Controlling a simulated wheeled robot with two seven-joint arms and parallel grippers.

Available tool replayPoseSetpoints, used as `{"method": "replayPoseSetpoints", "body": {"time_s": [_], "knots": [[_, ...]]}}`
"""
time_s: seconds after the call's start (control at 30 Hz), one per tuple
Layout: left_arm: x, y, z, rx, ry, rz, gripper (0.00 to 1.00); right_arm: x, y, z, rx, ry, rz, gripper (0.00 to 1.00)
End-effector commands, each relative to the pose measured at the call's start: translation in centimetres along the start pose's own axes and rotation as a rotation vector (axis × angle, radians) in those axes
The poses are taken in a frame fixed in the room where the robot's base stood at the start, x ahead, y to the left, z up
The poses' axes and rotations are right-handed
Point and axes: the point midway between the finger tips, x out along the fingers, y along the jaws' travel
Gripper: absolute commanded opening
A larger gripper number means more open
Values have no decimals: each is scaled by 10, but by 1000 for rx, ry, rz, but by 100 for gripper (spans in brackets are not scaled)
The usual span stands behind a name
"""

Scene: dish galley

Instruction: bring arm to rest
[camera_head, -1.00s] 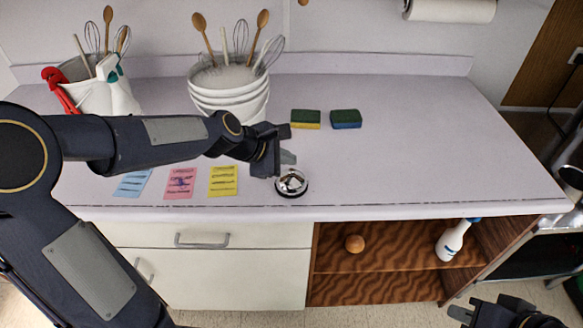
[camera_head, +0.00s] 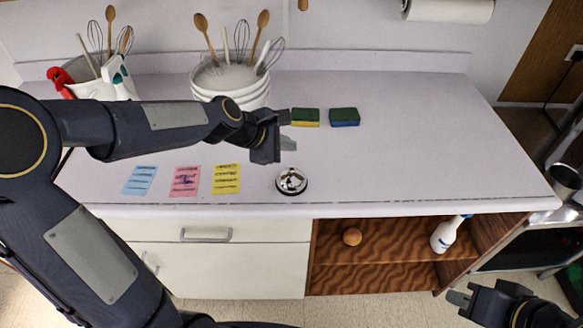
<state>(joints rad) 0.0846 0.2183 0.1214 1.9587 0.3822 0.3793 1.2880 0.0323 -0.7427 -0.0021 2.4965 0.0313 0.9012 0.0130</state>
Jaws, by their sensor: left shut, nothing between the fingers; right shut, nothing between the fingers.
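My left arm reaches in from the left over the counter. My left gripper (camera_head: 284,144) is shut and empty, held above the counter just behind a silver call bell (camera_head: 292,181), apart from it. My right gripper (camera_head: 461,301) is at the lower right corner, in front of the cabinet and below counter height. It is shut and empty, and most of the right arm is out of view.
The counter (camera_head: 410,155) is clear on its right side. A white bucket (camera_head: 230,91) of utensils, two sponges (camera_head: 306,117) (camera_head: 344,117) and several notes (camera_head: 226,179) lie around the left arm.

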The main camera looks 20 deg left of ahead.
Motion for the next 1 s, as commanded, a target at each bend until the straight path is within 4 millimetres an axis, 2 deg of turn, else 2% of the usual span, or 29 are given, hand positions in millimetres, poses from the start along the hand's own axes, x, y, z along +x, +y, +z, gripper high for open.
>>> {"method": "replayPoseSetpoints", "body": {"time_s": [0.3, 0.37, 0.47, 0.57, 0.6, 0.73, 0.8, 0.9, 1.0], "knots": [[-1, 0, 0, 7, 0, 0, 0, 0, 0, 0, 0, 0, 0, 0], [-8, -3, 1, 38, 2, -1, 0, 0, 0, 0, 0, 0, 0, 0], [-32, -14, 2, 179, 11, -8, 0, 0, 0, 0, 0, 0, 0, 0], [-72, -39, 2, 427, 28, -26, 0, 0, 0, 0, 0, 0, 0, 0], [-88, -53, 2, 544, 36, -39, 0, 0, 0, 0, 0, 0, 0, 0], [-134, -106, -5, 923, 55, -95, 0, 0, 0, 0, 0, 0, 0, 0], [-152, -134, -10, 1101, 60, -127, 0, 0, 0, 0, 0, 0, 0, 0], [-168, -168, -17, 1310, 62, -170, 0, 0, 0, 0, 0, 0, 0, 0], [-176, -192, -22, 1452, 58, -201, 0, 0, 0, 0, 0, 0, 0, 0]]}}
